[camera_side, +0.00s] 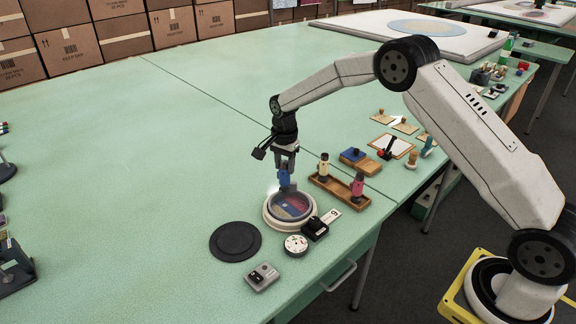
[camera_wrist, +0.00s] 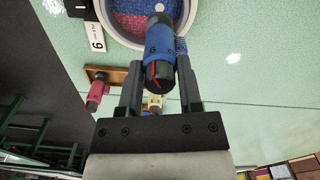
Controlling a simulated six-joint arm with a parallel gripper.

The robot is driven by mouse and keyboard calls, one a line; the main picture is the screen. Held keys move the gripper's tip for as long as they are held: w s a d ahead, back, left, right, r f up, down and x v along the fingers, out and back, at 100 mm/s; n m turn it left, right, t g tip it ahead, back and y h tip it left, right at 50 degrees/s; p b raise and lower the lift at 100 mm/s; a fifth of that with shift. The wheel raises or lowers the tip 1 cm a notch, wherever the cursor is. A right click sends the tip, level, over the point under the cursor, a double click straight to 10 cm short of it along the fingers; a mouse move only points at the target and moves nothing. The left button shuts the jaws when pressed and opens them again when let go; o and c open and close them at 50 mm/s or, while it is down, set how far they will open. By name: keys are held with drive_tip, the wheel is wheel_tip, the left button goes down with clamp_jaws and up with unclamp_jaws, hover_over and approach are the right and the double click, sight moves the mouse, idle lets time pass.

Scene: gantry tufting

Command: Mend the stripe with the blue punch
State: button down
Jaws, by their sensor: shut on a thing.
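The blue punch (camera_side: 284,176) is held upright between the fingers of my gripper (camera_side: 286,160), over the back-left part of the round hoop. In the wrist view the blue punch (camera_wrist: 160,50) sits between both fingers (camera_wrist: 159,68), its dark end with a red mark towards the camera.
A wooden rack (camera_side: 338,188) holds a cream punch (camera_side: 323,167) and a pink punch (camera_side: 357,186). A black clamp with a number card (camera_side: 315,228), white dial (camera_side: 296,245), grey box (camera_side: 262,277) and black disc (camera_side: 235,241) lie around the hoop.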

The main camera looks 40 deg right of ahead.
sight(285, 180)
drive_tip(key=shift+f, duration=2.25)
drive_tip(key=shift+f, duration=0.65)
idle(0.4)
drive_tip(key=shift+r, duration=3.55)
drive_tip(key=shift+d, duration=0.1)
